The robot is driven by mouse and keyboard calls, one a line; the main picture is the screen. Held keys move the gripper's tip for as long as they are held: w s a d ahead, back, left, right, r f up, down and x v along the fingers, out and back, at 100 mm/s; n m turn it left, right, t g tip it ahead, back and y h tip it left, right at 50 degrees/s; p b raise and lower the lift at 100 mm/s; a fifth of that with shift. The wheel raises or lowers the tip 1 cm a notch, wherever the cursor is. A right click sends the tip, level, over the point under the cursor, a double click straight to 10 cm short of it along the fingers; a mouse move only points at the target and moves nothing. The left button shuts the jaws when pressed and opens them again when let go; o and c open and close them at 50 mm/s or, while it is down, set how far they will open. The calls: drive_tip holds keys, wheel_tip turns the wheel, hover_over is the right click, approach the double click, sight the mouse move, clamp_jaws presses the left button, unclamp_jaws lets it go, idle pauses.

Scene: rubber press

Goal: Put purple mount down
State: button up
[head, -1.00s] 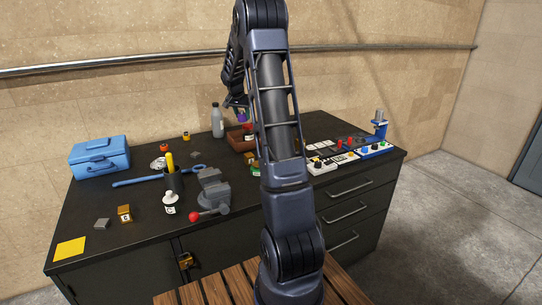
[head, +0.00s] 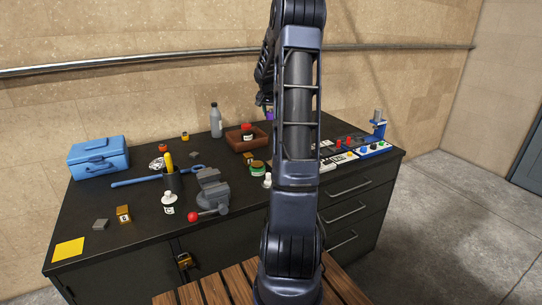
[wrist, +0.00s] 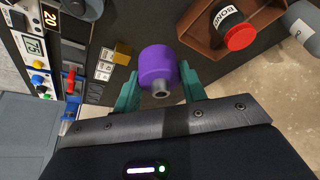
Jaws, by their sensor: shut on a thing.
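The purple mount (wrist: 158,66) is a purple cylinder with a grey metal stub. In the wrist view it sits between the two teal fingers of my gripper (wrist: 158,88), which is shut on it. In the head view only a small bit of the purple mount (head: 270,115) shows beside my arm, at the back of the bench to the right of the brown tray. My arm hides most of my gripper there. I cannot tell how high the mount is above the bench top.
The brown tray (head: 233,146) holds a red-capped jar (wrist: 240,35) labelled BOND. A grey bottle (head: 216,122) stands behind it. A panel with coloured knobs (head: 374,150) lies at the right, and a small ochre block (wrist: 122,53) is near the mount. A vise (head: 212,190) stands at the front.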

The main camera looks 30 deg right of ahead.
wheel_tip(320, 180, down, 20)
drive_tip(key=shift+r, duration=0.1)
idle(0.5)
drive_tip(key=o, duration=1.1)
drive_tip(key=shift+f, duration=0.2)
drive_tip(key=shift+c, duration=0.2)
